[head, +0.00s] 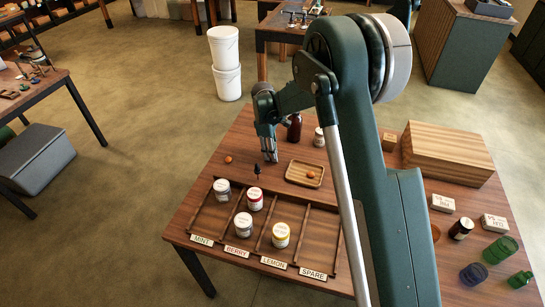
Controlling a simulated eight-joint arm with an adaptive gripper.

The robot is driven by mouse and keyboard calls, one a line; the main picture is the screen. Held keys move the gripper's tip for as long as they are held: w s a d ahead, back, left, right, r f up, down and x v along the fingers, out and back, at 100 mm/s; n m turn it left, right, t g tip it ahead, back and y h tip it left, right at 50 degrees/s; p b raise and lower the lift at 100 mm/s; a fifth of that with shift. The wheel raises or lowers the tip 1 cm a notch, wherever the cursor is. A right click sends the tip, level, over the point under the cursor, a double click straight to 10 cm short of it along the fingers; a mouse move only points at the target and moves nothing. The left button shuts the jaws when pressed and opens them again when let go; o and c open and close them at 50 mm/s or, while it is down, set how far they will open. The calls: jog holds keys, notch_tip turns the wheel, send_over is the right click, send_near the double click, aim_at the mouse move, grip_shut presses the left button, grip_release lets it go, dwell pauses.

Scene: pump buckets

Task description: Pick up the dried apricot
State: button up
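Two small round orange pieces that look like dried apricots are in the head view. One orange piece (228,159) lies on the bare table, left of my gripper. The other orange piece (310,174) lies in a shallow wooden tray (294,179), right of my gripper. I cannot tell which is the dried apricot. My gripper (270,159) points down over the table between the two and touches neither. Its fingers are small and look close together; no held object shows, but I cannot tell whether they are open.
A small dark upright object (257,173) stands just below my gripper. A dark red bottle (294,128) and a white-labelled jar (319,137) stand behind the tray. A divided rack (318,234) in front holds several jars. A wooden box (434,152) stands at the right.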

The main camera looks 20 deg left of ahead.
jog(key=shift+c, duration=1)
jog(key=shift+r, duration=0.15)
notch_tip(320, 180, up, 10)
jog(key=p, duration=0.1)
dwell(0.4)
jog(key=s+d, duration=0.3)
jog(key=d, duration=0.3)
jog(key=s+d+n, duration=0.1)
jog(key=s+d, duration=0.2)
jog(key=d, duration=0.4)
jog(key=shift+d+r+n+p, duration=0.2)
jog(key=shift+r+n+p, duration=0.1)
jog(key=shift+p, duration=0.1)
